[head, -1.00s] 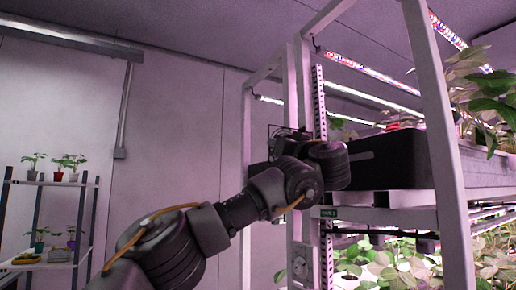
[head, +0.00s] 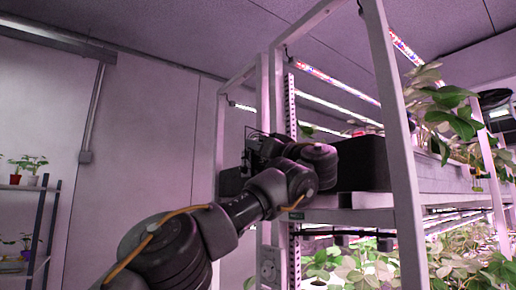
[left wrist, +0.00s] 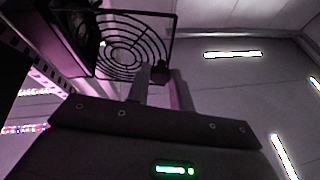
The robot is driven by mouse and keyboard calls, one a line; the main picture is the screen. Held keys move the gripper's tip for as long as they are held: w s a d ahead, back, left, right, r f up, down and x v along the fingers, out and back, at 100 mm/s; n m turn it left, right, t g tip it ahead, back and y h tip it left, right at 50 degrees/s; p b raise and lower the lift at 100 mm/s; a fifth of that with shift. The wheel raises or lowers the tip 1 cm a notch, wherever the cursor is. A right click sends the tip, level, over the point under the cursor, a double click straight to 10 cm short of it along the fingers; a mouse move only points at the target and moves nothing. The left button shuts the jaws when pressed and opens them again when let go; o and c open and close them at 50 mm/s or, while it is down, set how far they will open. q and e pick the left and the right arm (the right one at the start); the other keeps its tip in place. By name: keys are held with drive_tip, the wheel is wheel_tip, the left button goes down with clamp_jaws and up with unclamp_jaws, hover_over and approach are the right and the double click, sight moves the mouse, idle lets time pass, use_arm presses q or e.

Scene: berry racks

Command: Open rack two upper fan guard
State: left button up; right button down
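The fan guard shows in the left wrist view as a black round wire grille in a square frame (left wrist: 128,46). It stands out at an angle from a dark box (left wrist: 62,32) on its left. My left gripper (left wrist: 158,82) is close below the guard, with a grey finger by its lower right edge. In the head view my left gripper (head: 256,152) is at the rack's left end post, where a thin dark wire outline (head: 250,131) shows behind my wrist. My right gripper is not in view.
The white rack post (head: 392,120) rises to the right of my left arm. A black box (head: 362,163) sits on the rack's upper level. Leafy plants (head: 455,115) fill the rack. A small plant shelf (head: 40,188) stands at far left.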

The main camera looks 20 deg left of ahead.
use_arm(q)
drive_tip(key=o, duration=0.4)
drive_tip(key=shift+c, duration=0.2)
drive_tip(key=b+v, duration=0.4)
drive_tip(key=v, duration=0.6)
drive_tip(key=shift+d+f, duration=0.2)
drive_tip(key=shift+d, duration=0.1)
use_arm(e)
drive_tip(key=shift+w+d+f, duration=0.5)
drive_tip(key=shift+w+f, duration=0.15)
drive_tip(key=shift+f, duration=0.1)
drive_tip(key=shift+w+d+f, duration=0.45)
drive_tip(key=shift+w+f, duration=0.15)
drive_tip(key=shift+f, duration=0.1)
use_arm(q)
drive_tip(key=shift+s, duration=0.1)
drive_tip(key=shift+a, duration=0.1)
